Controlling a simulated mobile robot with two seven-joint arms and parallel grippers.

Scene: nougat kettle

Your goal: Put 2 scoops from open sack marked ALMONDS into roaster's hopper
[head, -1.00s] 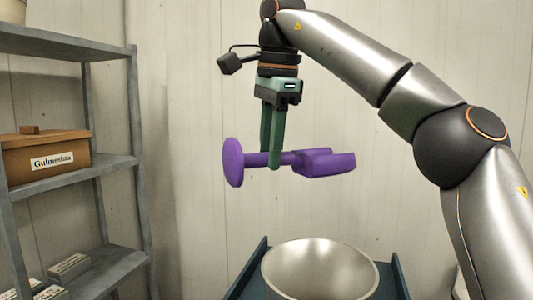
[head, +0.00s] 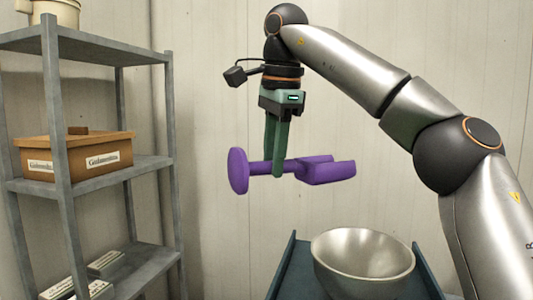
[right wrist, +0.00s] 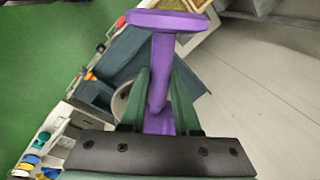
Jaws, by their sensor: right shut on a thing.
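My right gripper (head: 277,172) is shut on the handle of a purple scoop (head: 326,171), which it holds in the air in the head view. The scoop lies about level, its round end disc to the left and its bowl to the right. Whether the bowl holds anything cannot be seen. The scoop's handle also shows between the fingers in the right wrist view (right wrist: 162,70). A wide metal bowl (head: 345,270), perhaps the hopper, stands below and to the right of the scoop, apart from it. No sack marked ALMONDS can be made out. My left gripper is not in view.
A grey shelf rack (head: 66,190) stands at the left with a labelled brown box (head: 110,150), a pale pot (head: 58,12) and several labelled blocks below. A blue frame (head: 290,262) flanks the metal bowl. The air between scoop and bowl is clear.

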